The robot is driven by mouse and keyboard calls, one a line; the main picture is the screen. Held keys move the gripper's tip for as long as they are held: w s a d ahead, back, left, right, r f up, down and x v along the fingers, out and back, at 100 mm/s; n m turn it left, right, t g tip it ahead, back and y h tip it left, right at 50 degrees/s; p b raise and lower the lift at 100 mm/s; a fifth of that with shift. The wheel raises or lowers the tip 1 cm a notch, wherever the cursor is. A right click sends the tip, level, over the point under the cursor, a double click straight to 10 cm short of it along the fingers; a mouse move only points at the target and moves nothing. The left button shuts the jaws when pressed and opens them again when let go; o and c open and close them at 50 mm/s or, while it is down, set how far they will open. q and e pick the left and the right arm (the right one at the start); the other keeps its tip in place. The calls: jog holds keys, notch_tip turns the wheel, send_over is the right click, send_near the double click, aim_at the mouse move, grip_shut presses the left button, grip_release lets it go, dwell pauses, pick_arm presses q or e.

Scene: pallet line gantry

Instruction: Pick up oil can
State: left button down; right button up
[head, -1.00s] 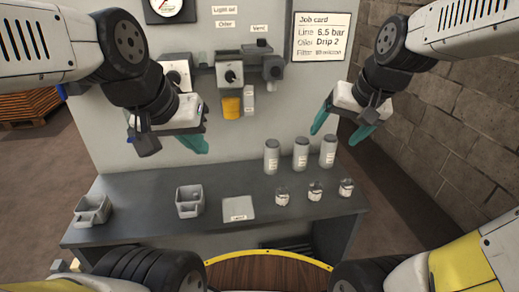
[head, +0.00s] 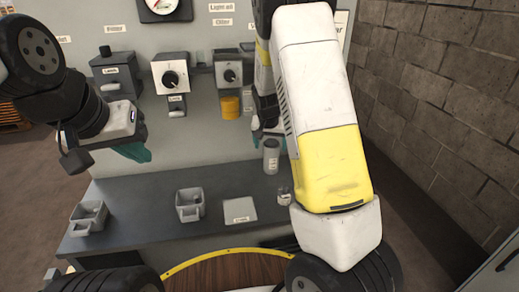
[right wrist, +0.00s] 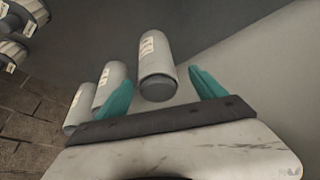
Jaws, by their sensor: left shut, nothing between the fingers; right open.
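Grey cylindrical cans with white labels stand on the bench; I cannot read which one is the oil can. One can (head: 271,157) shows in the head view, just below my right gripper (head: 268,130). In the right wrist view a can (right wrist: 157,55) lies in line with the gap between the open teal fingers of my right gripper (right wrist: 161,80), apart from both. Two more cans (right wrist: 110,85) (right wrist: 80,107) stand left of it there; my right arm hides them in the head view. My left gripper (head: 132,152) is shut and empty above the bench's left part.
The dark bench (head: 150,195) holds two grey bins (head: 88,217) (head: 189,205), a flat pale plate (head: 240,210) and a small jar (head: 284,196). Boxes with knobs (head: 172,77) and a yellow cup (head: 230,106) are on the wall panel. A brick wall is at right.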

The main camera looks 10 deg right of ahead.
jog(key=x, duration=0.6)
jog(key=shift+s+d+f, duration=0.1)
jog(key=shift+d, duration=0.05)
jog(key=c, duration=1.5)
grip_shut()
